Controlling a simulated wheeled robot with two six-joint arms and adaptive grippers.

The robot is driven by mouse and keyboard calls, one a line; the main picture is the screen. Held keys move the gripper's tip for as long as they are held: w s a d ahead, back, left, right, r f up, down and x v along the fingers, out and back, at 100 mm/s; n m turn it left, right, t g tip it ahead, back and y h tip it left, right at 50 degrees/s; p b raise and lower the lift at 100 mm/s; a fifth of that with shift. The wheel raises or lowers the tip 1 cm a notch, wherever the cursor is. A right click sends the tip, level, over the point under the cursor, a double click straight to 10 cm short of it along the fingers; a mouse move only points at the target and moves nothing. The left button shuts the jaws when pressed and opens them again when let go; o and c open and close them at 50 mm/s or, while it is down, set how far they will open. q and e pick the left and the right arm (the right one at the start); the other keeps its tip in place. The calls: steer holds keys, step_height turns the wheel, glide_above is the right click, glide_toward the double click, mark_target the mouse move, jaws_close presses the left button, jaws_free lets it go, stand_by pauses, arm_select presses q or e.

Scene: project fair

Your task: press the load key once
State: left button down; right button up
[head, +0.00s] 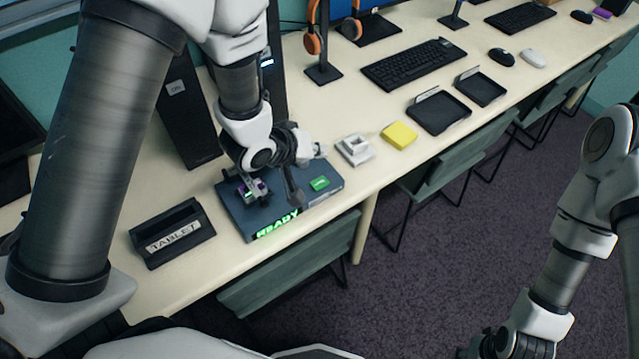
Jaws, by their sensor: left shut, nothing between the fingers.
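A dark blue-grey box (232,212) lies on the table with a lit green READY display (278,225) on its front. A green key (319,184) with small lettering, too small to read, is on its top at the right. A small purple and metal piece (252,190) shows at the left of its top, partly covered by my arm. My left gripper (294,197) is shut and empty, its dark fingers pointing down over the box just left of the green key. I cannot tell whether the tips touch the box. My right arm hangs at the right; its gripper is out of the picture.
A tablet stand (172,235) stands left of the box. A white holder (355,149), a yellow block (399,135) and black trays (438,112) lie to the right. A black tower (188,120) and a headphone stand (322,72) are behind. Chairs (300,268) line the front edge.

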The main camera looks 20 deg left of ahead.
arm_select(q)
steer(key=b, duration=0.5)
glide_above(317, 184)
step_height(317, 184, down, 6)
steer(key=shift+r, duration=0.15)
step_height(317, 184, down, 2)
steer(key=shift+f+b, duration=0.1)
steer(key=shift+b, duration=0.5)
steer(key=shift+f, duration=0.4)
steer(key=shift+f, duration=0.35)
stand_by(0.8)
steer(key=shift+r+p, duration=0.75)
steer(key=shift+r, duration=0.1)
